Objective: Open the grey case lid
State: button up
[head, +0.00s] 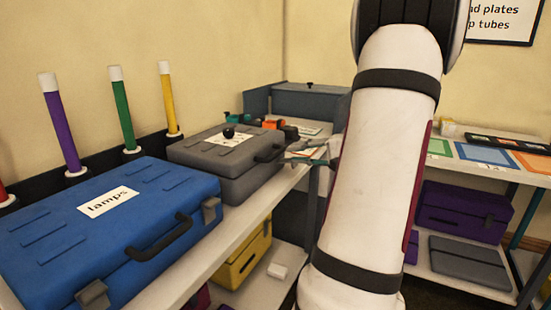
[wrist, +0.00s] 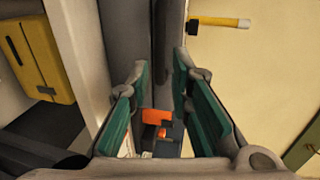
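The grey case (head: 190,152) sits on the shelf top behind the blue case, its lid down. A black knob (head: 229,132) and a white label are on top of the lid, and a dark handle (head: 270,153) is on its front side. My gripper (head: 300,154) is just right of the case's front, close to the handle end; the exact gap cannot be told. In the wrist view my gripper (wrist: 159,72) is open, with green pads apart on both sides. A grey surface, seemingly the case (wrist: 133,50), shows between and beyond the fingers.
The blue case (head: 60,235) labelled "lamps" stands in front. Purple, green (head: 124,110) and yellow (head: 167,98) tubes stand along the wall. Orange and dark items (head: 272,124) and a grey-blue bin (head: 310,103) lie beyond. A yellow case (head: 240,258) is below.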

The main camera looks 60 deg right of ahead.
aim_at(280, 153)
jog(key=b+x, duration=0.1)
jog(key=x, duration=0.6)
jog(key=shift+c, duration=0.5)
grip_shut()
